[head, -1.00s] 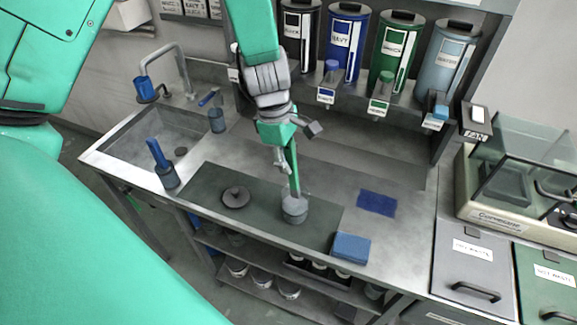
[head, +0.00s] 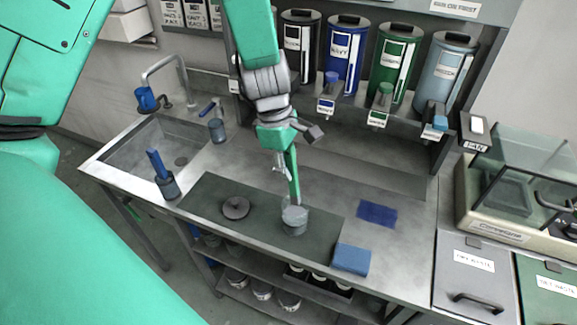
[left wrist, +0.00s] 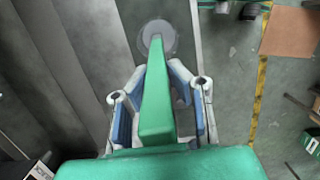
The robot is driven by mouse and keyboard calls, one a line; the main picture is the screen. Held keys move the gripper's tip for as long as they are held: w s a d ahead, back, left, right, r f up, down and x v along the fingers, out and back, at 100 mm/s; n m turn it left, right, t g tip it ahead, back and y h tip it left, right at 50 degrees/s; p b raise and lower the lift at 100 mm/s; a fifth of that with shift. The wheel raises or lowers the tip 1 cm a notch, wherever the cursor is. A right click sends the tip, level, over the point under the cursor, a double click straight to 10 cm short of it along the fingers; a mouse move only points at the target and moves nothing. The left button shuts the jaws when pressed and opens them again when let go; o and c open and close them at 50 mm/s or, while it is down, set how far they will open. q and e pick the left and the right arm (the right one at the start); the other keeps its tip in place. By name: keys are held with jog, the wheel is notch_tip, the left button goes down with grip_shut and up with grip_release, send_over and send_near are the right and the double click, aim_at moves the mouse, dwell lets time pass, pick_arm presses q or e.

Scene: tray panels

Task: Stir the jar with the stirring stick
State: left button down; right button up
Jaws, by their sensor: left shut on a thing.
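A grey jar (head: 294,226) stands on the dark mat (head: 265,225) on the steel counter, and it also shows at the top of the left wrist view (left wrist: 157,31). My left gripper (head: 285,168) is above the jar, shut on a green stirring stick (head: 294,184). The stick points down, slightly tilted, with its lower end at the jar's mouth. In the left wrist view the stick (left wrist: 157,108) runs between the gripper's fingers toward the jar. How deep its tip reaches is hidden. My right gripper is not in view.
A dark round lid (head: 235,207) lies left of the jar. A blue block (head: 351,259) and a blue cloth (head: 376,214) lie to the right. A cup with a blue handle (head: 167,185) stands near the sink (head: 140,150). Coloured dispensers (head: 398,62) line the back.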

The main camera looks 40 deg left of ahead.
aim_at(288, 150)
pick_arm(q)
jog(key=shift+r, duration=2.5)
